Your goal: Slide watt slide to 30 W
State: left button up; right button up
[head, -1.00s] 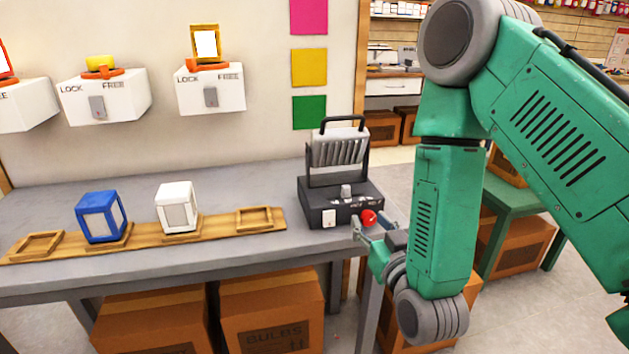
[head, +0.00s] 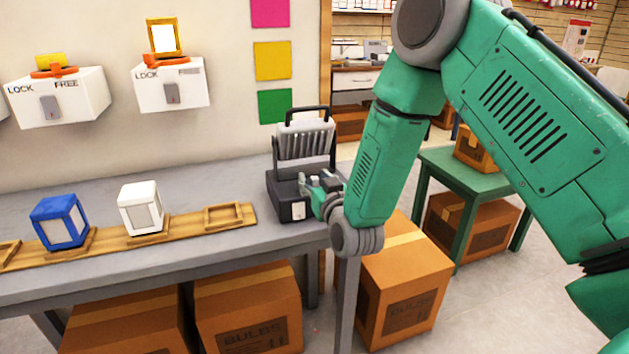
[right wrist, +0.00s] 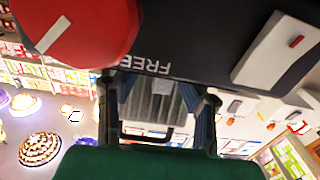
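A black box (head: 283,186) with a grey finned lamp head (head: 304,140) stands at the right end of the grey bench. I cannot make out the watt slide or its scale; my right gripper covers that part of the box. The right gripper (head: 322,184) is at the box's front right, close to its top. In the right wrist view its two fingers (right wrist: 160,105) stand apart, with the finned lamp head (right wrist: 152,100) seen beyond them. That view also shows the box's red knob (right wrist: 80,30), a white switch plate (right wrist: 280,52) and upside-down lettering "FREE". My left gripper is not in view.
A wooden strip (head: 185,228) on the bench holds a blue lantern (head: 60,222) and a white lantern (head: 141,208). White lock boxes (head: 172,85) hang on the wall. A green table (head: 470,172) stands at the right. Cartons are under the bench.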

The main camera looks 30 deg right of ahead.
jog(key=shift+a, duration=0.1)
grip_shut()
jog(key=shift+s+d+p, duration=0.2)
jog(key=shift+d, duration=0.65)
jog(key=shift+s+d+p, duration=0.15)
jog(key=shift+s+d, duration=0.05)
jog(key=shift+d, duration=0.6)
grip_release()
jog(key=shift+d, duration=0.1)
jog(key=shift+s, duration=0.2)
jog(key=v, duration=1.1)
jog(key=shift+s, duration=0.3)
jog(key=shift+f, duration=0.1)
